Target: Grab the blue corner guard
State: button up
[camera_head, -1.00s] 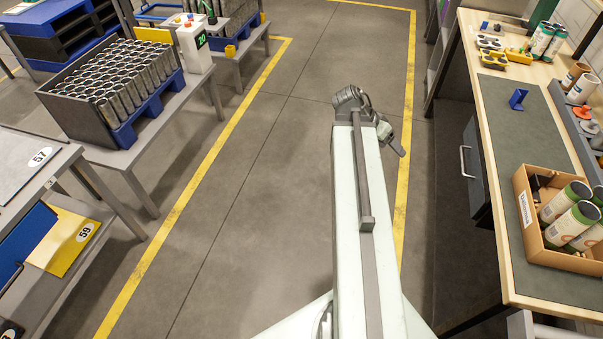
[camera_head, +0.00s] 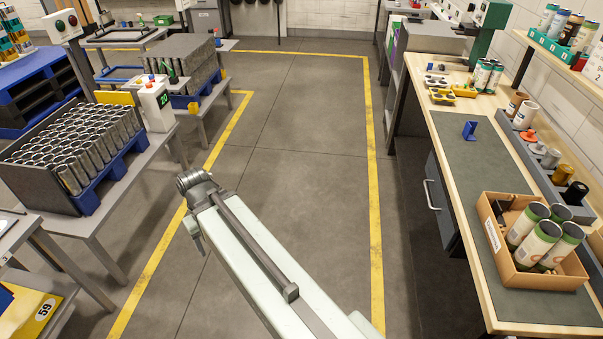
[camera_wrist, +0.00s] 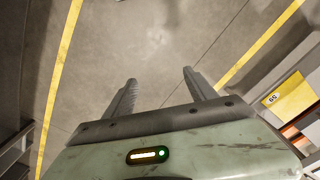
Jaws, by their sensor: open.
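The blue corner guard (camera_head: 469,130) is a small L-shaped piece standing on the dark mat (camera_head: 478,160) of the right-hand workbench in the head view. My gripper (camera_wrist: 159,76) shows in the wrist view with its two fingers apart and only bare floor between and beyond them. In the head view my arm reaches out over the aisle floor, its end well to the left of the bench and far from the guard. The guard does not show in the wrist view.
A cardboard box (camera_head: 486,235) of cans stands on the near part of the bench. A grey rack (camera_head: 552,180) with spools runs along its right side. Yellow parts (camera_head: 462,91) lie behind the guard. A crate of cans (camera_head: 28,178) stands left; the aisle floor is clear.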

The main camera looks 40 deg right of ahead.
aim_at(469, 128)
jog(key=z, duration=1.35)
jog(key=i, duration=1.15)
jog(key=u, duration=1.35)
